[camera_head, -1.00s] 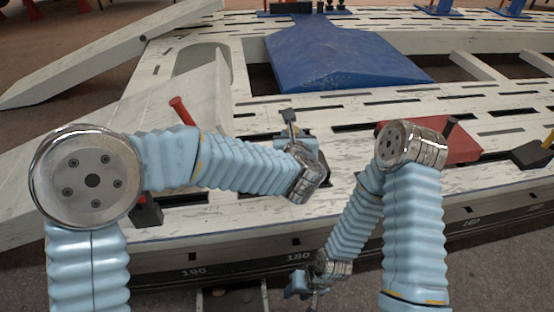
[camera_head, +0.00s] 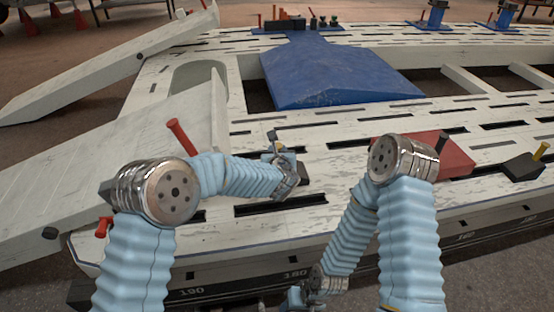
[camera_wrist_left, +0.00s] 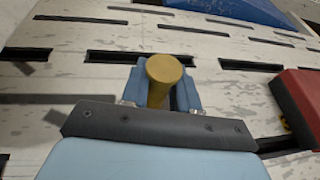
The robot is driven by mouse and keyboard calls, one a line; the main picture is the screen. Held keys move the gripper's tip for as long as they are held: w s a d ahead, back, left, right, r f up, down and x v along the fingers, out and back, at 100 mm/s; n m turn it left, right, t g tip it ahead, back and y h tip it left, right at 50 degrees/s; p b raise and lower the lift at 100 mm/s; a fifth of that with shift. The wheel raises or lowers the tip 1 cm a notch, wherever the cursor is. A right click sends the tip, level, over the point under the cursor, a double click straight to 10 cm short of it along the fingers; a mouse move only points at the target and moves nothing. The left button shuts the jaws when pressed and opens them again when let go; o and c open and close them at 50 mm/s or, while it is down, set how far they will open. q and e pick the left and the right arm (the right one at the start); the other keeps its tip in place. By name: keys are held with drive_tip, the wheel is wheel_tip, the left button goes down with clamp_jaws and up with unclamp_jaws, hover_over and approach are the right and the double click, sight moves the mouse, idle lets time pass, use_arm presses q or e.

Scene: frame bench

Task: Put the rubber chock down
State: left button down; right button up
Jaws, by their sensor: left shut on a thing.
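My left gripper (camera_head: 284,162) is over the pale slotted deck of the frame bench (camera_head: 330,195), near the middle of the head view. In the left wrist view its blue fingers (camera_wrist_left: 163,92) are shut on the yellow round-ended grip of the rubber chock (camera_wrist_left: 165,70). The chock's body is mostly hidden by my gripper, and I cannot tell whether it touches the deck. My right gripper (camera_head: 303,298) is low at the bottom edge, in front of the bench, partly cut off; its fingers are unclear.
A red block (camera_head: 452,158) lies right of my left gripper, and a black wedge (camera_head: 521,167) farther right. A blue ramp plate (camera_head: 335,78) lies behind. A red handle (camera_head: 181,137) stands left, by a pale ramp (camera_head: 70,200). Long slots cut the deck; bare deck lies between.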

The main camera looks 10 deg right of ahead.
use_arm(q)
drive_tip(key=shift+w+f, duration=0.25)
wheel_tip(320, 180, down, 3)
drive_tip(key=shift+w+f, duration=0.1)
drive_tip(key=shift+f+b, duration=0.2)
drive_tip(key=shift+b, duration=0.1)
drive_tip(key=c, duration=0.8)
unclamp_jaws()
drive_tip(key=shift+c, duration=0.2)
